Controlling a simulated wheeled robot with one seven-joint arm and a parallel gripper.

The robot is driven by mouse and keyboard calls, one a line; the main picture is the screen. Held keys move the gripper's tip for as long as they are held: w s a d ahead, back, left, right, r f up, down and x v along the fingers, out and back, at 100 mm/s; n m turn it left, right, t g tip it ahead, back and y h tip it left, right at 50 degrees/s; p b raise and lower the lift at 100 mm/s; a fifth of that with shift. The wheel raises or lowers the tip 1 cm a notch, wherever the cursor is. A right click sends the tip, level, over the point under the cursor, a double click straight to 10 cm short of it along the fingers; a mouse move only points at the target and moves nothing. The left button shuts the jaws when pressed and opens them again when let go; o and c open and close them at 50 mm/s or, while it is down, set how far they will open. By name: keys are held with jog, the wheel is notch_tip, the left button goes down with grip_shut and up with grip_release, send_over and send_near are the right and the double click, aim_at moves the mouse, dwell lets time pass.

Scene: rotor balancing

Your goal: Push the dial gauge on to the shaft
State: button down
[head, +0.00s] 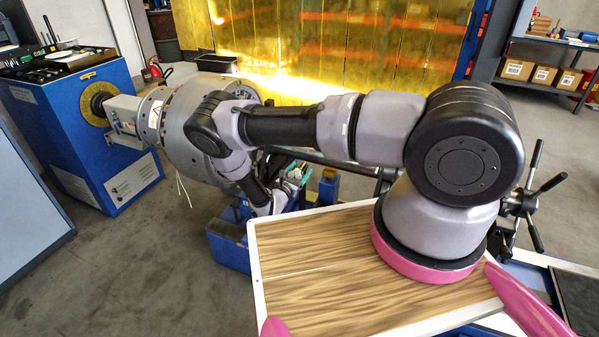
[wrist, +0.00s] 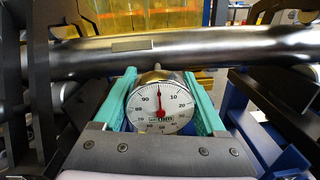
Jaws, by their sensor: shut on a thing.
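The dial gauge (wrist: 160,107) has a round white face with a red needle pointing nearly straight up, close to zero. My gripper (wrist: 159,74) is shut on it, one teal finger on each side, in the wrist view. The shaft (wrist: 225,50) is a dark, shiny bar running across the upper part of that view, just beyond the fingertips. The top of the gauge is close to the shaft's lower edge; I cannot tell whether they touch. In the head view my forearm reaches left and down beside the large grey rotor (head: 180,135); the gauge cannot be made out there.
Dark frame parts (wrist: 40,80) flank the gripper on both sides. A wood-topped surface (head: 320,255) lies below my arm. Yellow screens (head: 330,45) close off the back. The grey floor is open at lower left.

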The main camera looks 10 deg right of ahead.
aim_at(303, 165)
jog(key=shift+x, duration=1.55)
grip_release()
jog(key=shift+w, duration=0.1)
jog(key=v, duration=1.1)
jog(key=shift+w+d+r+m, duration=0.15)
jog(key=shift+r+m, duration=0.15)
jog(key=shift+r, duration=0.15)
jog(key=s+d+r+m+g+y, duration=0.1)
jog(key=s+d+r+m+g, duration=0.15)
jog(key=r+m+g, duration=0.55)
jog(key=s+d+r+m+g+y, duration=0.1)
jog(key=d+r+m+g, duration=0.2)
jog(key=r, duration=1)
jog(key=s+d+r+m+g+y, duration=0.1)
jog(key=d+r+m+g, duration=0.15)
jog(key=r+m, duration=0.6)
jog(key=s+r+m+t+y, duration=0.3)
jog(key=s+r+m+y, duration=0.2)
jog(key=s+r, duration=0.5)
jog(key=s+d+r+m+t+y, duration=0.1)
jog(key=s+r+m+t+y, duration=0.2)
jog(key=s+r, duration=0.8)
notch_tip(303, 165, up, 8)
jog(key=shift+f+m+t+y, duration=0.2)
jog(key=shift+m+t+y, duration=0.15)
jog(key=shift+m+y, duration=0.9)
